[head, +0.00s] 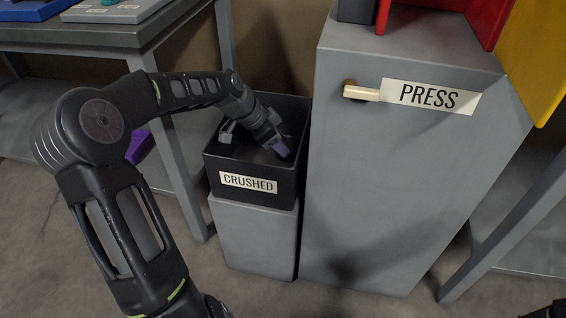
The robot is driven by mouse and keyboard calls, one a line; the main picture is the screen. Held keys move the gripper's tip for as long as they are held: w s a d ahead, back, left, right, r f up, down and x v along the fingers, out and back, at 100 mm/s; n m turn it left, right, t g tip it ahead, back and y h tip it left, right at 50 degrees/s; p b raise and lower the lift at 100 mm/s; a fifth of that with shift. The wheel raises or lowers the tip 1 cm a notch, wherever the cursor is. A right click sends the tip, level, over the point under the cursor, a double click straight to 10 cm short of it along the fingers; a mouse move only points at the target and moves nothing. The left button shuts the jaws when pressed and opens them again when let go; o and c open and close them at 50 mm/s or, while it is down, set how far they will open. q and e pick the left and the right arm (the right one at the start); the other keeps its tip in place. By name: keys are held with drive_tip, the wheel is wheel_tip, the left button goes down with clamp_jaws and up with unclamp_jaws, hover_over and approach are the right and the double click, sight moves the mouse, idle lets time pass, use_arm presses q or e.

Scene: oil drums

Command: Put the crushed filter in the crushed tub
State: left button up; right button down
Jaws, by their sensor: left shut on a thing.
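The crushed tub (282,187) is a dark open box with a "CRUSHED" label on its front, standing on a grey block. My left gripper (277,143) points down inside the tub's opening, near its right side. It is shut on a small purple-grey piece, the crushed filter (282,149), which shows at the fingertips below the rim. Much of the filter is hidden by the gripper and shadow. A small grey piece (227,131) shows inside the tub at the left; I cannot tell what it is.
A grey cabinet (395,170) labelled "PRESS", with a pale handle (361,92), stands close on the tub's right. A grey table (92,36) is at the left, with a purple thing (139,146) partly behind my arm. The floor in front is clear.

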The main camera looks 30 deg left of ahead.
sight(283, 160)
use_arm(q)
drive_tip(key=shift+r, duration=0.1)
drive_tip(key=shift+f+b, duration=1.25)
drive_tip(key=shift+f, duration=1.35)
drive_tip(key=shift+f, duration=0.1)
drive_tip(key=o, duration=1.4)
drive_tip(key=shift+c, duration=0.2)
drive_tip(key=p+v, duration=0.6)
drive_tip(key=v, duration=0.6)
